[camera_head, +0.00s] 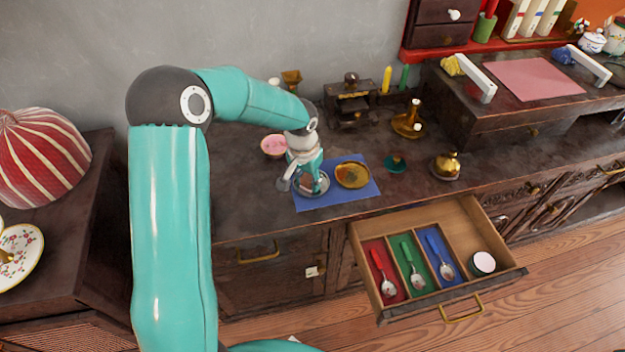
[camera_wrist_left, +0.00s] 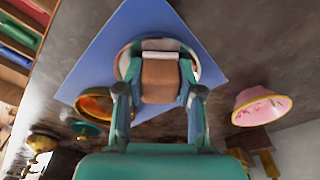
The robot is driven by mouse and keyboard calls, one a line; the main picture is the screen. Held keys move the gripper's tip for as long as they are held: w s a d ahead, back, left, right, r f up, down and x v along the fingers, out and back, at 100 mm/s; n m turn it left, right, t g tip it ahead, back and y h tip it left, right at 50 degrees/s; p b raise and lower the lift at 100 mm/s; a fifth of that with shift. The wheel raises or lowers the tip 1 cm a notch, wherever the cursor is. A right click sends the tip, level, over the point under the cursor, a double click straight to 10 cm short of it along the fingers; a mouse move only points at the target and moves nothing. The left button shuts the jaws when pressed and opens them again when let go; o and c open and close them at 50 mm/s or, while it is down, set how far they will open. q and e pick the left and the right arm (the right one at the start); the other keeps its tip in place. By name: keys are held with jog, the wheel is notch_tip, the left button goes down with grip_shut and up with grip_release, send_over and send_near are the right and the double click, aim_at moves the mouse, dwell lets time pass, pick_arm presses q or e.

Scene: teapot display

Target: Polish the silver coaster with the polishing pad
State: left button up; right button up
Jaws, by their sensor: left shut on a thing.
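The silver coaster (camera_head: 325,184) lies on the left part of a blue mat (camera_head: 335,201) on the cabinet top. My left gripper (camera_head: 309,184) is over the coaster, pointing down. In the left wrist view the gripper (camera_wrist_left: 160,95) is shut on the polishing pad (camera_wrist_left: 160,78), a brown block with a pale edge. The pad is over the coaster (camera_wrist_left: 190,58) and hides most of it. I cannot tell whether it touches. My right gripper is not in view.
An open drawer (camera_head: 480,208) below holds red, green and blue compartments with spoons and a round jar (camera_head: 483,263). A pink bowl (camera_head: 274,146) stands behind my gripper. A green-based knob (camera_head: 396,163) and brass bell-like piece (camera_head: 446,166) stand to the right.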

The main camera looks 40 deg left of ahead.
pick_arm(q)
jog(key=shift+d+f+b, duration=0.1)
jog(key=shift+d+b, duration=0.2)
jog(key=shift+d, duration=0.5)
jog(key=shift+w, duration=0.35)
jog(key=shift+w+a+p, duration=0.2)
jog(key=shift+w+p, duration=0.15)
jog(key=shift+w, duration=0.25)
jog(key=shift+s+a+r, duration=0.15)
jog(key=shift+a+r, duration=0.05)
jog(key=shift+a, duration=0.6)
jog(key=shift+s+d+f+b, duration=0.1)
jog(key=shift+s+f+b, duration=0.05)
jog(key=shift+s+b, duration=0.4)
jog(key=shift+s, duration=0.25)
jog(key=shift+d, duration=0.85)
